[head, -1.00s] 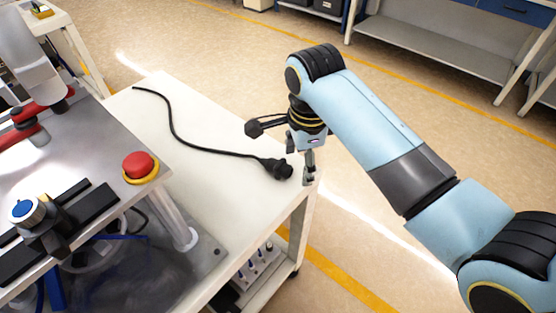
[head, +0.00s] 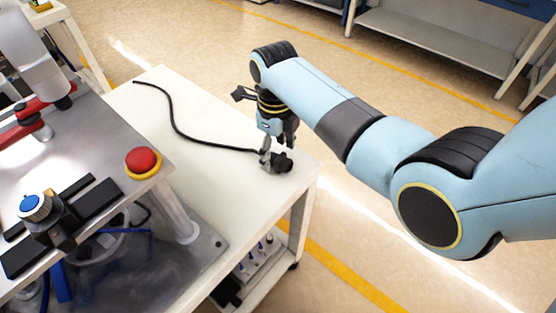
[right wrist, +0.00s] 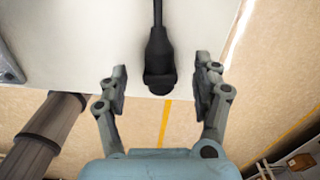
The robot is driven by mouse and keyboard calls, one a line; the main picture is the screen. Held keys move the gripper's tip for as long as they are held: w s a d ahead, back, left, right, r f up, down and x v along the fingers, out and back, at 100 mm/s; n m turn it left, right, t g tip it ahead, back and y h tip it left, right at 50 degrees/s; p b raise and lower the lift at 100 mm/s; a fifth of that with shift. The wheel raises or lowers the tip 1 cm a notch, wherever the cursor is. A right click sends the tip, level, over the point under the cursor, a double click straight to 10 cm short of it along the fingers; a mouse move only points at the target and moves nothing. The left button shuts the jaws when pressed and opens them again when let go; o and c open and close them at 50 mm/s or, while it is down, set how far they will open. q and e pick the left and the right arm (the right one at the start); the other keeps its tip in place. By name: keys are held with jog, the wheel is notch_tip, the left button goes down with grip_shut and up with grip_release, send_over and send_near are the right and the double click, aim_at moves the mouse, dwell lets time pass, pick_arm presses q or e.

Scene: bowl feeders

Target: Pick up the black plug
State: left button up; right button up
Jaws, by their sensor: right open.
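The black plug (head: 282,162) lies on the white table top (head: 225,110), near its right end, with its black cable (head: 185,132) running back to the far left. My right gripper (head: 266,158) is down at the plug, pointing at the table. In the right wrist view the plug (right wrist: 159,70) sits between the two open fingers of the right gripper (right wrist: 160,88), with a gap on both sides. The fingers do not touch it there. My left gripper is not in view.
A metal workbench with a red push button (head: 143,161) and a blue-topped knob (head: 33,207) stands at the left, close to the table. The table's right edge is near the plug, with open floor beyond. A low shelf (head: 262,262) lies below.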

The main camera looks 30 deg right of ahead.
jog(key=shift+f, duration=1.5)
grip_shut()
